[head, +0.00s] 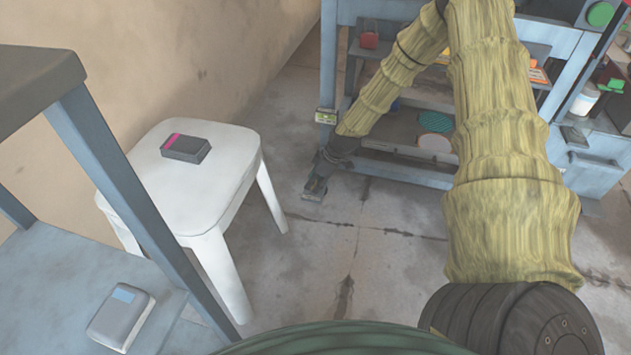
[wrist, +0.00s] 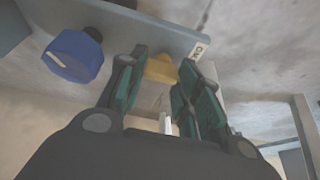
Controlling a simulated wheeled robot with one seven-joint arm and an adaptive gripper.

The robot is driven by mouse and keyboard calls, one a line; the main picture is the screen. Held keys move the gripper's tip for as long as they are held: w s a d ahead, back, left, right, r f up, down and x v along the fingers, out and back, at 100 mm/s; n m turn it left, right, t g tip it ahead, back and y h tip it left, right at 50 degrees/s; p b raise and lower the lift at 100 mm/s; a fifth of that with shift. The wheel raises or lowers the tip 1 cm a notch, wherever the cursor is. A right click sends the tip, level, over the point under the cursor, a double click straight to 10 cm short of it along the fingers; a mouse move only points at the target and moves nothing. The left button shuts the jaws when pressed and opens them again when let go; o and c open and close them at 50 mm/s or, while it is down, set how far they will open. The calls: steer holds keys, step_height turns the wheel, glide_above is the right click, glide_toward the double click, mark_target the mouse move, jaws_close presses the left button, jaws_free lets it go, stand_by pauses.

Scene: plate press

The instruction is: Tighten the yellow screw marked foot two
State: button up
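In the wrist view the yellow screw (wrist: 161,69) sits at the underside of a grey metal rail. My gripper (wrist: 160,76) has its two green-padded fingers spread, one on each side of the screw, near the fingertips. I cannot tell whether either pad touches it. In the head view my gripper (head: 315,187) is low near the floor, at the left front of the press frame (head: 400,176); the screw is not visible there.
A blue knob (wrist: 74,56) is left of the screw in the wrist view. A white stool (head: 225,177) with a dark box (head: 186,148) stands left of the press. A grey shelf unit (head: 62,262) is at the far left. Concrete floor is bare between stool and press.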

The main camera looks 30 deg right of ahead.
steer(key=shift+r+p, duration=0.1)
steer(key=shift+p, duration=0.35)
steer(key=m+p, duration=0.2)
steer(key=shift+s+r+h+p, duration=0.1)
steer(key=shift+r+h+p, duration=0.1)
steer(key=shift+h+p, duration=0.15)
steer(key=shift+a+m+t+h+p, duration=0.1)
steer(key=shift+m+t+h+p, duration=0.2)
steer(key=shift+m+p, duration=0.7)
steer(key=m+h+p, duration=0.2)
steer(key=m+p, duration=0.3)
steer(key=p, duration=0.2)
steer(key=shift+a, duration=0.15)
steer(key=m+h+p, duration=0.1)
steer(key=m+p, duration=0.3)
steer(key=shift+a+f+h, duration=0.1)
steer(key=shift+h, duration=0.25)
steer(key=shift+f+m+g+h+p, duration=0.1)
steer(key=shift+m+g+h+p, duration=0.2)
steer(key=shift+m+p, duration=0.65)
steer(key=shift+f+m+g+h+p, duration=0.15)
steer(key=shift+m+h+p, duration=0.25)
steer(key=shift+m, duration=1.15)
steer(key=o, duration=1)
